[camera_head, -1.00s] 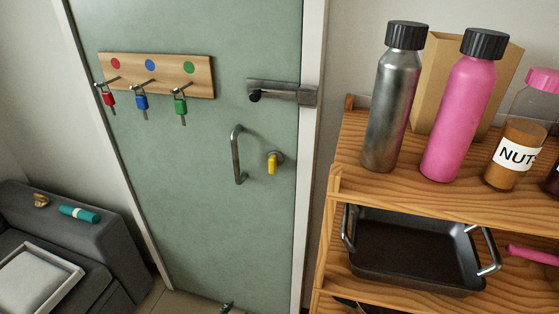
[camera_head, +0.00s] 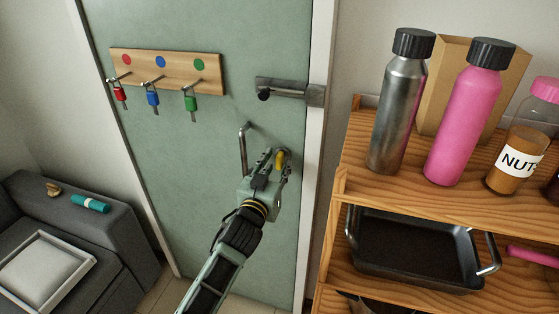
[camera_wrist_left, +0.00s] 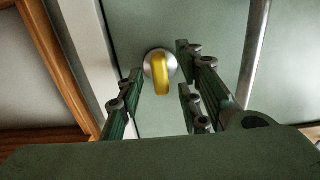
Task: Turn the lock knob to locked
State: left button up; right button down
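The lock knob (camera_head: 280,160) is a yellow thumb-turn on a round silver plate, on the green door (camera_head: 215,215) right of the vertical handle. In the left wrist view the knob (camera_wrist_left: 160,74) stands with its long side near upright. My left gripper (camera_head: 273,163) is in front of the knob and hides part of its plate. In the left wrist view my left gripper (camera_wrist_left: 162,85) is open, its fingers on either side of the knob with gaps to it. Whether the fingertips reach past the knob cannot be told. My right gripper is not in view.
A metal door handle (camera_head: 243,150) stands close left of the knob. A slide bolt (camera_head: 285,90) is above it. A wooden key rack (camera_head: 165,72) hangs upper left. The wooden shelf (camera_head: 400,195) with bottles and a black pan stands to the right.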

pick_arm(q)
jog(key=shift+x, duration=1.25)
grip_shut()
